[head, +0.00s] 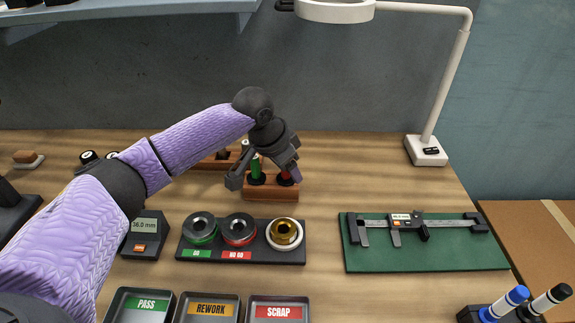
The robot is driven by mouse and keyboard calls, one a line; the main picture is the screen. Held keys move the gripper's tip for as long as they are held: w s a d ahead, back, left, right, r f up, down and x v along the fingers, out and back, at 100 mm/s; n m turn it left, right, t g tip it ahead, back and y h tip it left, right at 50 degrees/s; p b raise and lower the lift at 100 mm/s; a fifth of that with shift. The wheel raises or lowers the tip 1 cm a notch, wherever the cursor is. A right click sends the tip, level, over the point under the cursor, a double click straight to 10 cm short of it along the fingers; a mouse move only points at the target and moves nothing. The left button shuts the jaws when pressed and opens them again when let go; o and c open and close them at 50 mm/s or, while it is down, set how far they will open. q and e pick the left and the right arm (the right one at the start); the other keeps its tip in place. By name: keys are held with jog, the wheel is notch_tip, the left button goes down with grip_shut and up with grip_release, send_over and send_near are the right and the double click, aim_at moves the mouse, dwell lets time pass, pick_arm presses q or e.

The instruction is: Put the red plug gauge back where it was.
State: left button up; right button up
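The red plug gauge (286,176) stands in the right hole of a small wooden block (271,194); its upper part is hidden behind my gripper. The green plug gauge (255,167) stands in the left hole of the same block. My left gripper (266,176) is over the block with its fingers spread apart. One finger is left of the green gauge, the other is in front of or against the top of the red gauge; I cannot tell if it touches. My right gripper is out of view.
A ring gauge tray (243,256) with green, red and gold rings is in front of the block. A caliper (420,225) lies on a green mat (430,257) at right. PASS, REWORK and SCRAP trays are at the front. A lamp (426,150) stands behind right.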

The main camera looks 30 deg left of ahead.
pick_arm(q)
jog(key=shift+r, duration=0.25)
jog(key=p+v, duration=0.4)
jog(key=v, duration=0.8)
jog(key=shift+r, duration=0.15)
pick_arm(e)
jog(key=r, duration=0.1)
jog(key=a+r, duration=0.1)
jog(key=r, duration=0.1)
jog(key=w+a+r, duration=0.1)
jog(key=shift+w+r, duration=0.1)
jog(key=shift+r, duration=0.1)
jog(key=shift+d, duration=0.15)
